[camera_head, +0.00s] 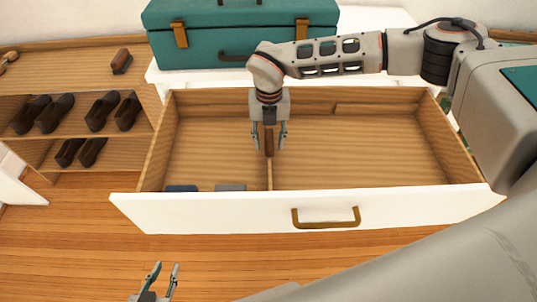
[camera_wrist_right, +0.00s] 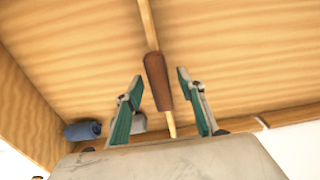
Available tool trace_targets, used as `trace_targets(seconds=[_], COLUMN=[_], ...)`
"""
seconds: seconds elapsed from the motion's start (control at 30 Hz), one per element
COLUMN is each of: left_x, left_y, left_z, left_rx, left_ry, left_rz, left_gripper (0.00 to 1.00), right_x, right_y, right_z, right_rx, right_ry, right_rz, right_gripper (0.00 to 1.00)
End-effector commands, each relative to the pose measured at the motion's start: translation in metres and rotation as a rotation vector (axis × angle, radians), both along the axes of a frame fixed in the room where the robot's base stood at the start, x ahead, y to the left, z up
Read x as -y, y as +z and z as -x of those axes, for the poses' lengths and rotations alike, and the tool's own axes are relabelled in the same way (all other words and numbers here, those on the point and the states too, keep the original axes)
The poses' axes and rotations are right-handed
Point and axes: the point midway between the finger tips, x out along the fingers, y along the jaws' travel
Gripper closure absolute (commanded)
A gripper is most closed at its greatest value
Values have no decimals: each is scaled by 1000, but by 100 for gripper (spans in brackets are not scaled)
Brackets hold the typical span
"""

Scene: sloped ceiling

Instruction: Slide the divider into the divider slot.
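The divider is a thin light-wood strip (camera_head: 270,175) with a dark brown grip (camera_head: 268,142). It is inside the open drawer (camera_head: 380,150), running between front and back. In the right wrist view its strip (camera_wrist_right: 147,22) shows beyond the brown grip (camera_wrist_right: 157,82) and continues toward the drawer front. My right gripper (camera_head: 269,146) is open, its fingers on either side of the grip, with gaps visible in the right wrist view (camera_wrist_right: 159,82). I cannot make out the divider slot or whether the divider sits in it. My left gripper (camera_head: 168,266) is open and empty before the drawer.
A blue item (camera_head: 181,188) and a grey item (camera_head: 231,187) lie at the drawer's front left. A light strip (camera_head: 376,109) is along its back wall. A teal case (camera_head: 215,38) stands behind. A shoe shelf (camera_head: 75,147) is at the left. The drawer's right part is clear.

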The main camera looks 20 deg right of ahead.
Motion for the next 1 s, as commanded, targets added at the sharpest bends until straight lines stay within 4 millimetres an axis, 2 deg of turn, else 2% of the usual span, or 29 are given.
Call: trace_targets(seconds=[0.17, 0.27, 0.3, 0.33, 0.63, 1.0], left_x=[-1, -1, -1, -1, -1, -1], left_y=[1, 1, 2, 2, 5, 22], left_z=[-1, -1, -1, -1, -3, -8], left_rx=[3, 4, 4, 3, 8, 23], left_ry=[1, 1, 1, 1, 2, 2], left_rz=[-1, -1, -1, 0, 0, 0], left_gripper=[74, 74, 74, 74, 74, 74], right_x=[0, 0, 0, 0, 0, 0], right_y=[0, 0, 0, 0, 4, 20], right_z=[0, 0, 0, 0, 0, -1], right_rx=[1, 1, 1, 0, 2, 3], right_ry=[0, 0, 0, 0, 0, 1], right_rz=[0, 0, 0, 0, 1, 0], right_gripper=[61, 82, 92, 97, 97, 97])
